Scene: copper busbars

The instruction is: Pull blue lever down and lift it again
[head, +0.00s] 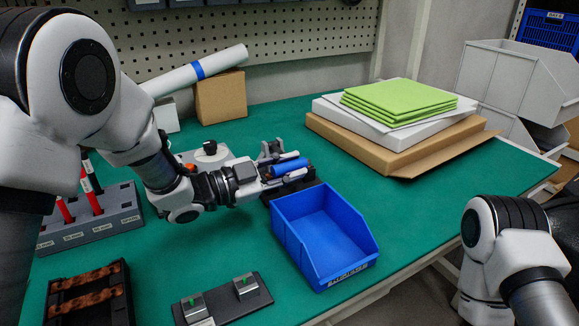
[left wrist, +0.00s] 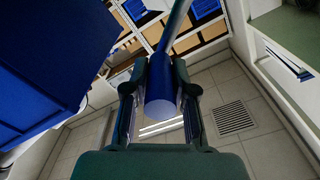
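The blue lever (head: 291,166) is a thick blue grip on a small lever device with a dark base, just behind the blue bin. It lies roughly level in the head view. My left gripper (head: 287,168) reaches it from the left, with its fingers on both sides of the grip. In the left wrist view the blue grip (left wrist: 162,92) sits between the fingers, which appear closed against it; its thinner rod runs up and away. The device's grey bracket (head: 270,150) shows behind the gripper; much of its base is hidden. My right gripper is out of view.
An open blue bin (head: 325,238) stands right in front of the lever. Green sheets (head: 398,100) lie on boxes at the back right. A grey rack with red-handled tools (head: 95,218) stands left, and a black block (head: 222,300) lies in front. Green table is clear between.

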